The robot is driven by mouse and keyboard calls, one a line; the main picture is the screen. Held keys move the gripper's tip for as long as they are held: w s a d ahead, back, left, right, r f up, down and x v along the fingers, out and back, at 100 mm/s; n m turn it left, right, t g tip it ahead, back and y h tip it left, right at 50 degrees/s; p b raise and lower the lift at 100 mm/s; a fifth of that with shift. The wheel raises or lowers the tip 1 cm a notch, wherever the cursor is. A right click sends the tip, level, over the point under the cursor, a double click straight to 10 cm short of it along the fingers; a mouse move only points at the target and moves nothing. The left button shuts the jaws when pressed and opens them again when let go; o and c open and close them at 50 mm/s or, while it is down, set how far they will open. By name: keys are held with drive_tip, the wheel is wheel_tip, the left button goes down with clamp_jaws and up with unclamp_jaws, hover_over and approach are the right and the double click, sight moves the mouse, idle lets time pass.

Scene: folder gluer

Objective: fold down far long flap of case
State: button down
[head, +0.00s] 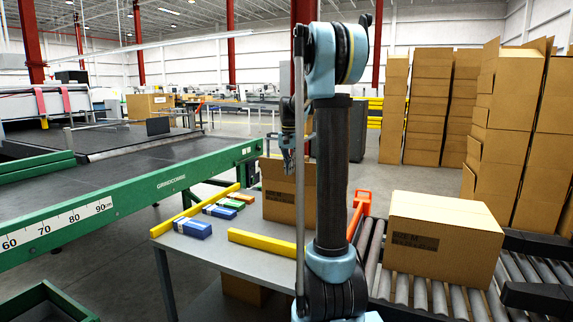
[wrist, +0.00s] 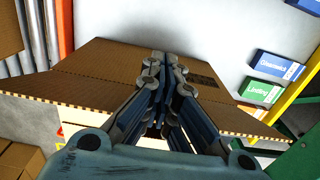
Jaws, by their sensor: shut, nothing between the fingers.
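The case (head: 282,190) is a brown cardboard box on the grey table, with dark print on its near side. My arm hides its right part in the head view. In the wrist view its brown board (wrist: 100,65) spreads below my gripper, with pale corrugated edges and dark print to the right. I cannot tell for sure which board is the far long flap or how it is tilted. My gripper (wrist: 164,62) is shut and empty, its fingertips together over the board; whether they touch it is unclear. In the head view my gripper (head: 287,165) is small, above the case.
Blue, green and orange packs (head: 193,227) lie on the table (head: 220,262) left of the case, beside yellow bars (head: 262,241). A closed carton (head: 440,235) sits on the roller conveyor (head: 420,290) at right. A green-framed belt (head: 150,190) runs at left. Carton stacks stand behind.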

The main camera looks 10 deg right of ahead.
drive_tip(key=shift+w+d, duration=0.55)
drive_tip(key=shift+w, duration=0.25)
drive_tip(key=shift+w+d, duration=0.6)
drive_tip(key=shift+w, duration=0.2)
drive_tip(key=shift+w+d, duration=0.55)
drive_tip(key=shift+w, duration=0.25)
